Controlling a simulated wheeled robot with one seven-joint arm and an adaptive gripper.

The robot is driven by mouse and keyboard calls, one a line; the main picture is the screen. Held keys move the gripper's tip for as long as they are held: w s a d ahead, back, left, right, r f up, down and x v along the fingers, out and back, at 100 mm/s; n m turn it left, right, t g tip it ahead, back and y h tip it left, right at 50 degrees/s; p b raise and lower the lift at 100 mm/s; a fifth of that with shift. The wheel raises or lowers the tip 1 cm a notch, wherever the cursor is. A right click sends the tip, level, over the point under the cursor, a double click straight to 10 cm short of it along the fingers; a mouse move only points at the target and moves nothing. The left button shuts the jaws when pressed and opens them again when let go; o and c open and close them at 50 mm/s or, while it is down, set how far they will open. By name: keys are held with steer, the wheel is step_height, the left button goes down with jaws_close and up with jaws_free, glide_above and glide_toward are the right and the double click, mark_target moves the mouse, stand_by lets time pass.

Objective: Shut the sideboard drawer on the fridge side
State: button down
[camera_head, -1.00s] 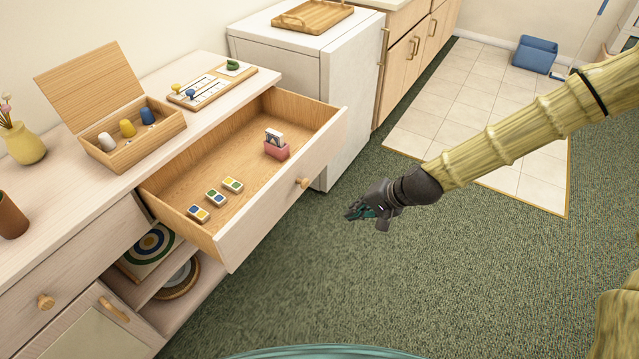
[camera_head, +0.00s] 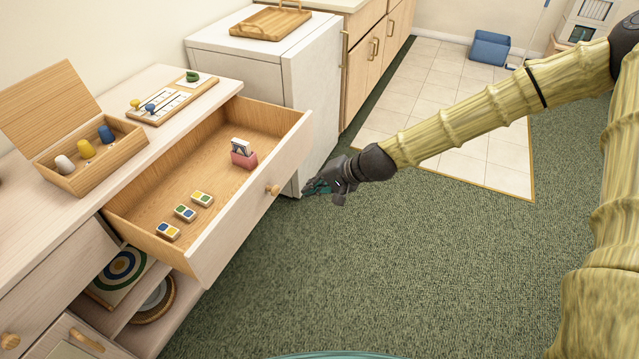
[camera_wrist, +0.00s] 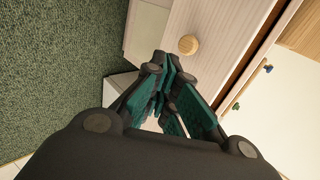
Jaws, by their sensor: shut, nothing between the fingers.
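The sideboard drawer (camera_head: 245,219) on the fridge side is pulled well out. Its front has one round wooden knob (camera_head: 272,190), which also shows in the wrist view (camera_wrist: 188,44). Inside lie several small coloured tiles (camera_head: 185,213) and a pink holder with cards (camera_head: 243,155). The sideboard (camera_head: 160,82) is pale wood. The white fridge (camera_head: 262,62) stands just beyond it. My gripper (camera_head: 308,188) is shut and empty, in front of the drawer front and right of the knob, apart from it in the head view. In the wrist view the fingertips (camera_wrist: 160,62) point toward the drawer front.
On the sideboard top stand an open wooden box with pegs (camera_head: 92,155) and a game board (camera_head: 172,100). A wooden tray (camera_head: 270,22) is on the fridge. Below the drawer is an open shelf with a round target board (camera_head: 122,270). The green carpet (camera_head: 380,270) in front is clear.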

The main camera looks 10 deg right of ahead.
steer(key=w+a+f, duration=0.3)
steer(key=w+a, duration=0.1)
steer(key=a, duration=0.2)
steer(key=shift+p, duration=0.35)
steer(key=shift+w, duration=0.2)
